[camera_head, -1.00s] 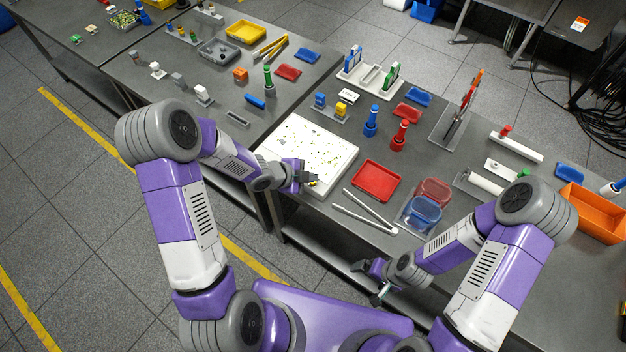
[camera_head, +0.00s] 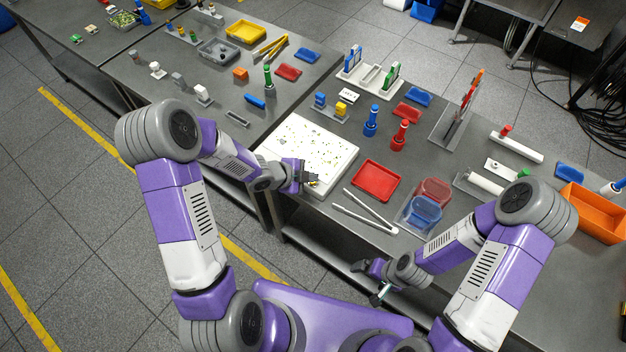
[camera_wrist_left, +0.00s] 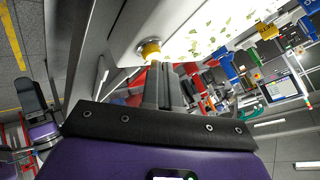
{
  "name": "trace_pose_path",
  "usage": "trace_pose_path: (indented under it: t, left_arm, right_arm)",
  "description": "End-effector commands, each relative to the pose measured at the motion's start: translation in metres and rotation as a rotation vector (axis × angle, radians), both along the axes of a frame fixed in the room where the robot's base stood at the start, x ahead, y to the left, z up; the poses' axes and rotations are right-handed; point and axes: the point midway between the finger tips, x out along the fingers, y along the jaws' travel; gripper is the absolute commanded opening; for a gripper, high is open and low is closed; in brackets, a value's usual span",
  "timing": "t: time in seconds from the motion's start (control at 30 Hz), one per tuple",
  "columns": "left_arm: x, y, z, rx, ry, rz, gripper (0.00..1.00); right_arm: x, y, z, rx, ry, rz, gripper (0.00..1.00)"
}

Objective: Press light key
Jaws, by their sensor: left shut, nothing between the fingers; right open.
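The white light box (camera_head: 330,150), its bright top strewn with small dark and yellowish specks, lies near the front edge of the table. A yellow round key (camera_wrist_left: 150,50) sticks out of its white side in the left wrist view. My left gripper (camera_head: 308,181) is shut and empty at the box's front right corner. In the left wrist view its closed fingers (camera_wrist_left: 162,75) point at the key, with their tips very close to it; I cannot tell whether they touch. In the head view the gripper hides the key. My right gripper (camera_head: 370,278) is open, low in front of the table edge.
A red tray (camera_head: 377,181) and white tweezers (camera_head: 362,213) lie right of the box. Clear red and blue containers (camera_head: 423,208) stand further right. Blue (camera_head: 371,122) and red (camera_head: 400,136) bottles stand behind the red tray.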

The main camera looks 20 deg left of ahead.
Motion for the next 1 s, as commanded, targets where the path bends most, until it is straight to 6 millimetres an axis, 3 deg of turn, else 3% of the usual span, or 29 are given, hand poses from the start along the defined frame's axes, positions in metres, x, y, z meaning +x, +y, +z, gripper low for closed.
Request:
trace_pose_path:
  t: [0.23, 1.0]
  left_arm:
    - [-0.0001, 0.0002, -0.0091, 0.001, 0.0, 0.001, 0.0]
    - [-0.0005, 0.0007, -0.0003, 0.0, 0.002, 0.001, 0.0]
  right_arm:
    - [0.0, 0.0, -0.0093, 0.0, 0.0, 0.0, 1.0]
    - [0.0, 0.0, -0.0016, 0.0, 0.0, 0.0, 1.0]
